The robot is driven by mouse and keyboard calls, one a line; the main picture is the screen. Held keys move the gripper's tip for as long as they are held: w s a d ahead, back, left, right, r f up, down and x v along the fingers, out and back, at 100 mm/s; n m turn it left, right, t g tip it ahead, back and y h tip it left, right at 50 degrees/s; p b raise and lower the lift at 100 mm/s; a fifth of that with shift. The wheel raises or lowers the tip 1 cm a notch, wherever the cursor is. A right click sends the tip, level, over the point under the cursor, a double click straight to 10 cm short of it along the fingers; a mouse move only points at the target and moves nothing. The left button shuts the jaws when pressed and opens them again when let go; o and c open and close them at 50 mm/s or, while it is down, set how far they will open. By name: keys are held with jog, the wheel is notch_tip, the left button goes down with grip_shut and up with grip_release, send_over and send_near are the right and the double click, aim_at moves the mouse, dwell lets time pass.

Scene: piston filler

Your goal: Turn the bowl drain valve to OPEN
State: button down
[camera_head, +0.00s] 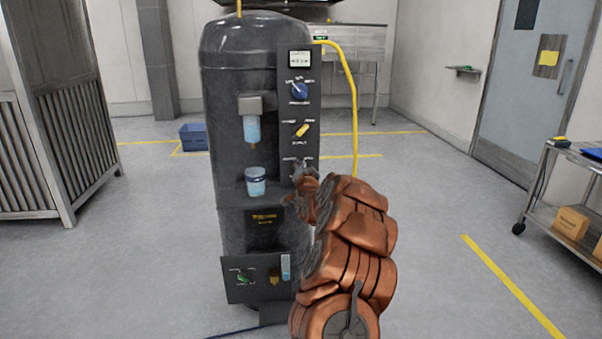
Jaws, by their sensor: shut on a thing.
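A tall dark machine (245,70) stands left of centre, with a narrow dark control panel (299,112) on its right front. The panel has a blue knob (299,91) at the top and a yellow-handled knob (302,131) below it. A clear blue filter bowl (252,128) hangs on the machine's front. I cannot tell which control is labelled as the bowl drain valve.
A blue-and-white cup (255,181) stands on the machine's ledge. A lower panel (257,278) carries a green handle (244,277). A yellow hose (352,90) runs down on the right. A cart (562,200) with boxes stands far right; the floor between is clear.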

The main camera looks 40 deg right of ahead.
dwell(0.5)
jog(key=c, duration=0.8)
grip_release()
jog(key=shift+s+a, duration=0.1)
jog(key=shift+s, duration=0.05)
jog(key=v, duration=1.1)
jog(key=shift+s+a, duration=0.2)
jog(key=shift+a, duration=0.05)
